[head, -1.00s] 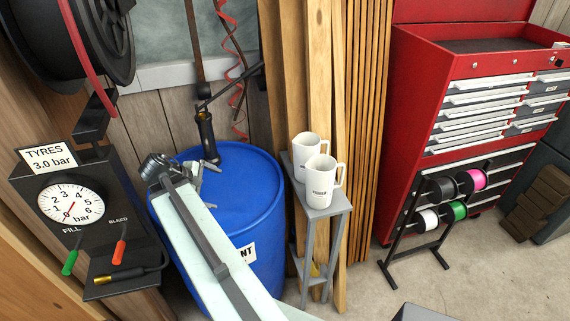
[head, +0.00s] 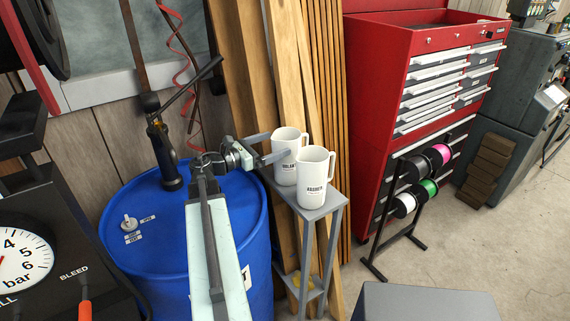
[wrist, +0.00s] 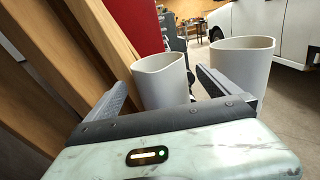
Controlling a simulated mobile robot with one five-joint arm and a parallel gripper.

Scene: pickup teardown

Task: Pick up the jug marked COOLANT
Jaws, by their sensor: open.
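Two white jugs stand upright close together on a small grey stand (head: 333,203). The rear jug, whose partly hidden label appears to read COOLANT (head: 288,147), also shows in the wrist view (wrist: 160,85). The front jug, whose label appears to read WASHER (head: 314,180), shows at right in the wrist view (wrist: 243,62). My gripper (head: 279,145) is open at the left side of the rear jug, at about its upper-body height. In the wrist view my fingers (wrist: 164,78) lie either side of that jug, the right finger between the two jugs. Contact cannot be told.
A blue barrel (head: 135,255) with a hand pump (head: 163,150) stands left of the stand. Timber boards (head: 245,70) lean just behind the jugs. A red tool cabinet (head: 375,90) and a spool rack (head: 412,190) are to the right. A grey box (head: 425,303) is in front.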

